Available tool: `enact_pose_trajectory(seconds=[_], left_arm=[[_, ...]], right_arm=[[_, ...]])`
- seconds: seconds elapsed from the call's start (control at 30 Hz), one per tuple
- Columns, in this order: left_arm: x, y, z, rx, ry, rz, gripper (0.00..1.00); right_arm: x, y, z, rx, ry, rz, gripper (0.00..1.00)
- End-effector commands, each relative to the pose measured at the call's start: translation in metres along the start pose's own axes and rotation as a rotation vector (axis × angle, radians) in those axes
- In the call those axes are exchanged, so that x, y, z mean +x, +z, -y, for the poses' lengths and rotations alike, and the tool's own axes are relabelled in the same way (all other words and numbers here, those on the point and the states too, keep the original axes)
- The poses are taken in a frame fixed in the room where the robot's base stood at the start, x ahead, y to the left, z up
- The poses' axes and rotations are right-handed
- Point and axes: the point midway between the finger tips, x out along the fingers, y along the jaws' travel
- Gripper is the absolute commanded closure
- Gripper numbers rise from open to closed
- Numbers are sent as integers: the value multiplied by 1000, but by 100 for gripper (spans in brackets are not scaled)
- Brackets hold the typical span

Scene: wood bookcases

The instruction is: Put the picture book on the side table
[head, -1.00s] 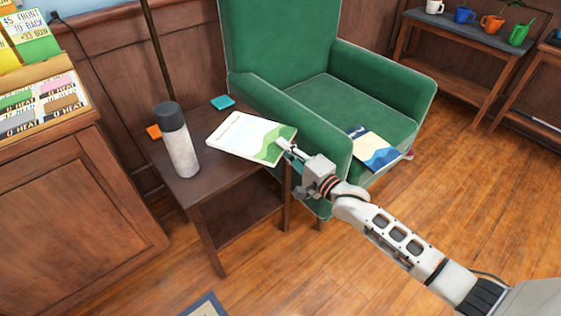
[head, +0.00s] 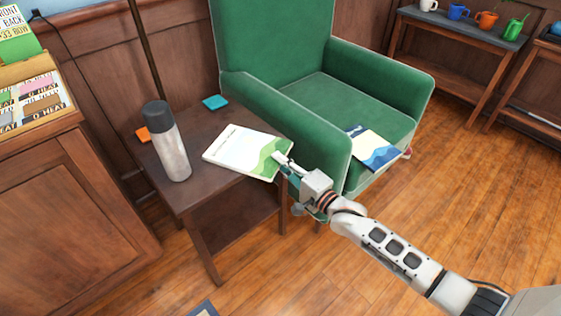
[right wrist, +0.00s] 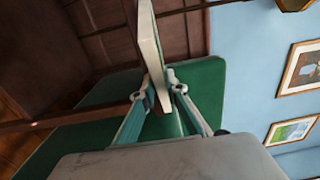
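The picture book (head: 247,150), thin with a white and green cover, is held nearly flat over the front right part of the dark wood side table (head: 187,190). Its right end reaches past the table edge; I cannot tell if its underside touches the top. My right gripper (head: 283,164) is at that right end. In the right wrist view the book (right wrist: 152,45) stands edge-on between the two fingers of the gripper (right wrist: 160,95), which are closed on it. My left gripper is not in view.
A grey flask with a dark cap (head: 167,142) stands on the table left of the book. An orange coaster (head: 142,135) and a teal coaster (head: 215,103) lie towards the back. A green armchair (head: 300,130) adjoins the table; another blue-white book (head: 374,148) lies on its seat.

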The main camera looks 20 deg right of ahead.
Motion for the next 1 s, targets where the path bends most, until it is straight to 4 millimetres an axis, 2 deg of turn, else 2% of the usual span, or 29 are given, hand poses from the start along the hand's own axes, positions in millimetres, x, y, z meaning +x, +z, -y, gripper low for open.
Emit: enact_pose_trajectory(seconds=[0.33, 0.47, 0.57, 0.73, 1.0], left_arm=[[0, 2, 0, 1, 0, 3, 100], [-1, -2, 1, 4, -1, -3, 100], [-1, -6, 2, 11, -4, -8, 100], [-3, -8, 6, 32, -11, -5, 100], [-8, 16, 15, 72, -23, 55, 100]], right_arm=[[0, 0, 0, -1, 0, 0, 72], [0, 0, 6, -3, -1, 0, 72], [-11, -1, 7, -3, -2, 0, 72], [-40, -1, 9, -4, -3, 0, 72], [-91, -1, 8, -4, -2, 0, 72]])
